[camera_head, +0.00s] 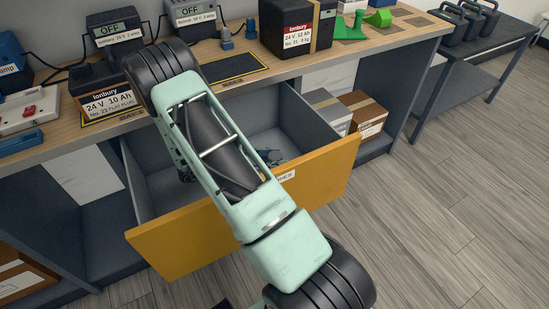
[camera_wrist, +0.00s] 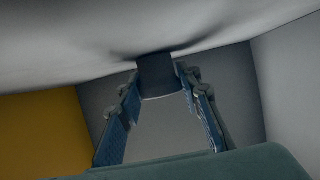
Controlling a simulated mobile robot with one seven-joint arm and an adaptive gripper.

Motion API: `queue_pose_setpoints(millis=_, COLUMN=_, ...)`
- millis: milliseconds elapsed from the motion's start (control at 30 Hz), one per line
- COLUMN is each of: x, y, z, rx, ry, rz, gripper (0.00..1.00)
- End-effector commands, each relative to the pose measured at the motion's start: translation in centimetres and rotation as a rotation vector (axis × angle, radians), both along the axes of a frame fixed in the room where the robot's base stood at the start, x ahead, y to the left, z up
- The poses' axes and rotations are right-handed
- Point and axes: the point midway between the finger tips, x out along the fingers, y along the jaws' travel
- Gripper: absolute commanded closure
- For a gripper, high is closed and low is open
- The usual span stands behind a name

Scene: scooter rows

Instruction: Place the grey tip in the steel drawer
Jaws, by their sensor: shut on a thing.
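The steel drawer (camera_head: 330,182) is pulled open under the bench, with a yellow front and grey inner walls. My arm crosses over it in the head view and hides much of its inside. In the wrist view my gripper (camera_wrist: 157,88) is shut on the grey tip (camera_wrist: 156,72), a dark blue-grey piece held between the two fingertips. Grey walls and the yellow panel (camera_wrist: 40,135) surround the fingers there. Small bluish parts show inside the drawer in the head view, partly behind my arm; I cannot tell what they are. Whether the tip touches the drawer is unclear.
The wooden bench top (camera_head: 215,70) holds chargers, a boxed battery (camera_head: 297,30), a battery (camera_head: 105,100), small blue-grey pieces (camera_head: 226,40) and green parts (camera_head: 348,28). Cardboard boxes (camera_head: 365,112) stand on the shelf right of the drawer. The floor at right is clear.

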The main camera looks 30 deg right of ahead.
Motion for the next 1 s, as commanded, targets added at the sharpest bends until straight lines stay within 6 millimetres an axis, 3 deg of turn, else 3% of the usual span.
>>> queue_pose_setpoints(millis=67, x=0.0, y=0.0, z=-0.4, rx=0.0, ry=0.001, rz=0.0, gripper=0.88)
queue_pose_setpoints(millis=100, x=0.0, y=0.0, z=-0.3, rx=0.0, ry=0.0, rz=0.0, gripper=0.65)
queue_pose_setpoints(millis=233, x=0.0, y=0.0, z=-0.3, rx=0.0, ry=0.0, rz=0.0, gripper=0.51)
queue_pose_setpoints(millis=567, x=0.0, y=0.0, z=0.2, rx=0.0, ry=0.0, rz=0.0, gripper=0.51)
queue_pose_setpoints(millis=1000, x=0.4, y=6.1, z=2.8, rx=0.001, ry=-0.001, rz=0.002, gripper=0.51)
